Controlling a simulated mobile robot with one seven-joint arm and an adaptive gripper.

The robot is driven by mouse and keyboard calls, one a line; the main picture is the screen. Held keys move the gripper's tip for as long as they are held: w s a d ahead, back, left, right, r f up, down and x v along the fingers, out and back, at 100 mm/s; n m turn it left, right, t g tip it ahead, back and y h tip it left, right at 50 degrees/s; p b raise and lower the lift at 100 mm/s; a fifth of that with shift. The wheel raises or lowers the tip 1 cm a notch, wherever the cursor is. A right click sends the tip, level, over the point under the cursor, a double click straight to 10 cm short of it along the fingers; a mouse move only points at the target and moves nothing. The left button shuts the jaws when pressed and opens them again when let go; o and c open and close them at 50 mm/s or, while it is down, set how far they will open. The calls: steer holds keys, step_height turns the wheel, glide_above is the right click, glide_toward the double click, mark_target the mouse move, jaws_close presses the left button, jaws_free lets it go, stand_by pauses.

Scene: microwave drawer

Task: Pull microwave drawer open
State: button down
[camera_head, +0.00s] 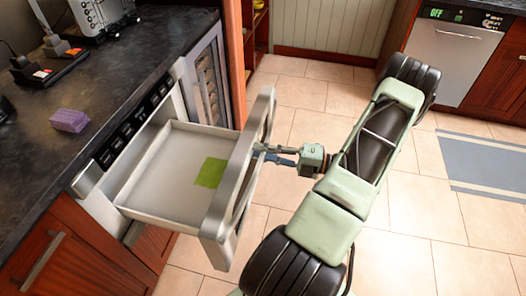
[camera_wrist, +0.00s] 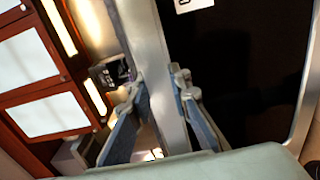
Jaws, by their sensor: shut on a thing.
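The microwave drawer (camera_head: 170,172) is pulled well out from the counter front. Its tray is pale, and a green square (camera_head: 211,172) lies on the tray floor. The drawer's front panel (camera_head: 222,205) stands upright at the outer end, with a long handle (camera_head: 268,135) on its outer side. My gripper (camera_head: 262,152) is at the handle, shut on it. In the wrist view my gripper's two fingers (camera_wrist: 155,115) stand on either side of the grey handle bar (camera_wrist: 160,70). The dark drawer front (camera_wrist: 235,75) fills the right of that view.
The dark counter (camera_head: 75,95) holds a purple sponge (camera_head: 70,120), a toaster (camera_head: 103,15) and black devices. A wine cooler (camera_head: 208,85) stands beside the drawer. Tiled floor lies open around my arm; a dishwasher (camera_head: 452,55) and a grey rug (camera_head: 490,165) are across it.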

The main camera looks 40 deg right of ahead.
steer(key=c, duration=2)
jaws_free()
steer(key=shift+c, duration=0.2)
steer(key=shift+d, duration=0.1)
steer(key=v, duration=1.2)
steer(key=shift+w, duration=0.1)
